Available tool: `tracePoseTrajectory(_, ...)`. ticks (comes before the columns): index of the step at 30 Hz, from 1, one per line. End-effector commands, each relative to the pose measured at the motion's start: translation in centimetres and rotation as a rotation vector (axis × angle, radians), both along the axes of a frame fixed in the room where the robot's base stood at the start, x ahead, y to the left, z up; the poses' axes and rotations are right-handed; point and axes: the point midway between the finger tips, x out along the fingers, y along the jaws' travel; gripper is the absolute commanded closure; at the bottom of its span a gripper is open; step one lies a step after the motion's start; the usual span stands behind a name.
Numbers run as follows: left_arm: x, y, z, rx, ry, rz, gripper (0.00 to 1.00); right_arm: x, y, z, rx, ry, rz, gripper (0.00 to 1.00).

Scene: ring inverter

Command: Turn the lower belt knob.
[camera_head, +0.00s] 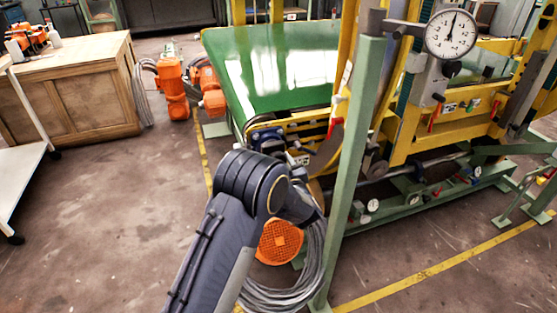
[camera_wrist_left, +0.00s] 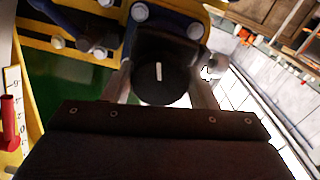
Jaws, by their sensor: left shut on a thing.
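The lower belt knob is a round black knob (camera_wrist_left: 158,72) with a white line, close up in the left wrist view. The line stands nearly upright in that picture. My left gripper (camera_wrist_left: 162,88) has a pale finger on each side of the knob and is shut on it. In the head view my dark left arm reaches the near end of the green belt of the yellow machine (camera_head: 272,70). My wrist hides the fingers and the knob there. My right gripper is not in view.
A green post (camera_head: 352,170) with a dial gauge (camera_head: 451,34) stands just right of my wrist. Orange motors (camera_head: 172,84) and a wooden cabinet (camera_head: 75,92) are at the left. Coiled grey cable (camera_head: 290,292) lies beside my forearm.

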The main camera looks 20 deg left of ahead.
Motion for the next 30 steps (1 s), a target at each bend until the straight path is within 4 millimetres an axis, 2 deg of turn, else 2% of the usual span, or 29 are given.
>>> tracePoseTrajectory(20, -0.08, -0.06, -0.25, 0.052, 0.043, 0.0, 0.71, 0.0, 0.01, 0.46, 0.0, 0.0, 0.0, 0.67)
tracePoseTrajectory(21, -0.08, -0.06, -0.25, 0.052, 0.043, 0.0, 0.45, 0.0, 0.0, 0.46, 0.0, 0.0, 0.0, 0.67)
tracePoseTrajectory(26, -0.06, -0.04, -0.17, 0.052, 0.04, 0.0, 0.26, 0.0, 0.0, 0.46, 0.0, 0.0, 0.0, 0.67)
tracePoseTrajectory(30, -0.04, -0.02, -0.1, 0.052, 0.039, 0.0, 0.26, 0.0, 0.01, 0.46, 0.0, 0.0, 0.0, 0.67)
